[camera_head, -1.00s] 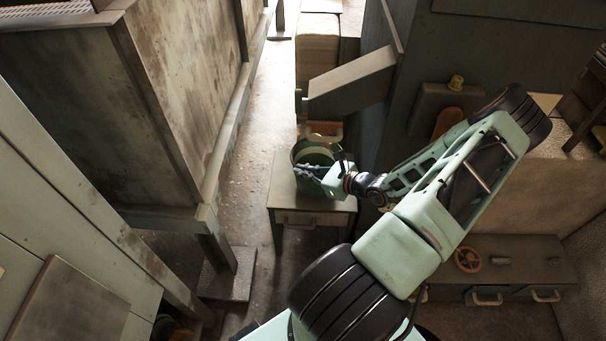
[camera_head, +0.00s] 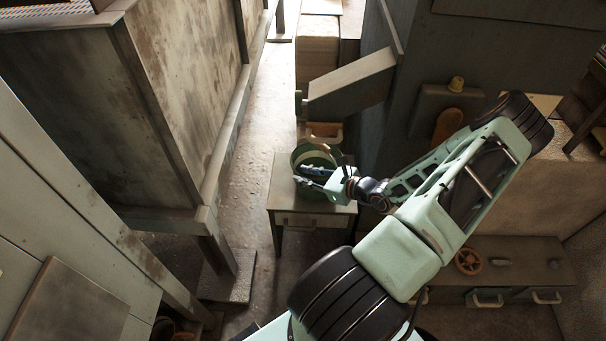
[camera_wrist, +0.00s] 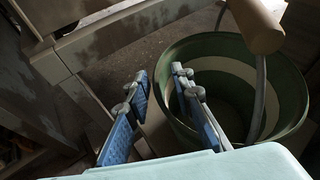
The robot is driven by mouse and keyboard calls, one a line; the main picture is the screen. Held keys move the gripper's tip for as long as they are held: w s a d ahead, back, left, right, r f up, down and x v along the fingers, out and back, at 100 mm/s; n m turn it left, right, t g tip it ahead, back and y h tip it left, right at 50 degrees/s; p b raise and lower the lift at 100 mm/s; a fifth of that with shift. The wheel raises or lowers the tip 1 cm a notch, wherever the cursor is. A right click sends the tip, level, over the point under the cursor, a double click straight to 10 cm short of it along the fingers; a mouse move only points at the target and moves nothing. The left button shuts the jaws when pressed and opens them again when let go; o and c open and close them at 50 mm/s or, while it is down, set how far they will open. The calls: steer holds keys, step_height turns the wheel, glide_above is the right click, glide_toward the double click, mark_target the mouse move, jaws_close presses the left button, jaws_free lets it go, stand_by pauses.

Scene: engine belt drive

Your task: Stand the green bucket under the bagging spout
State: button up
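The green bucket (camera_head: 301,159) stands upright on a small grey table (camera_head: 283,202) in the head view. In the wrist view the bucket (camera_wrist: 290,85) shows a pale band inside, and its wire handle stands up with a wooden grip (camera_wrist: 258,25). My gripper (camera_head: 308,177) is at the bucket's near side. In the wrist view its blue-padded fingers (camera_wrist: 160,100) are apart with nothing clamped between them. The right finger overlaps the bucket's near wall and opening; the left one is outside. I cannot tell whether they straddle the rim. A grey sloping chute (camera_head: 350,85), possibly the bagging spout, is behind the bucket.
A large worn cabinet (camera_head: 160,90) stands left of the aisle floor (camera_head: 262,120). A dark machine housing (camera_head: 480,60) stands to the right. A low bench with an orange handwheel (camera_head: 468,262) is at lower right.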

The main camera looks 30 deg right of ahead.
steer(key=p+v, duration=0.1)
steer(key=v, duration=1)
